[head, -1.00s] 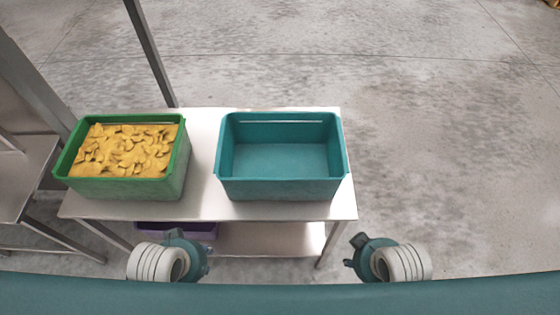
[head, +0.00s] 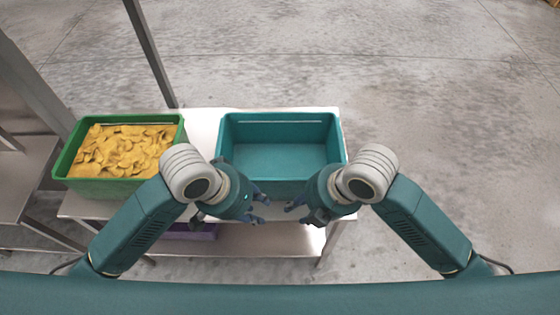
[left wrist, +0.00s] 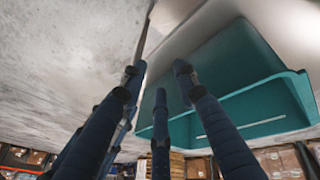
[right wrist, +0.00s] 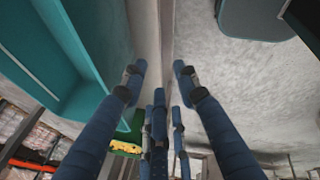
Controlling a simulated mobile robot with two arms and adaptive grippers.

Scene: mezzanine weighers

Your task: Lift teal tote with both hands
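The teal tote (head: 278,156) is empty and stands upright on the right part of a steel table. It also shows in the left wrist view (left wrist: 240,65) and at the left of the right wrist view (right wrist: 75,55). My left gripper (head: 264,205) and my right gripper (head: 291,206) are at the tote's near side, pointing toward each other with a gap between them. The wrists hide the tote's near corners. Both wrist views show the fingers spread with nothing between them. I see no clear contact with the tote.
A green tote (head: 100,189) full of yellow slices stands to the left on the same steel table (head: 203,122). A purple tote (head: 190,233) sits on the shelf below. A steel post (head: 150,55) rises at the back left. The floor to the right is clear.

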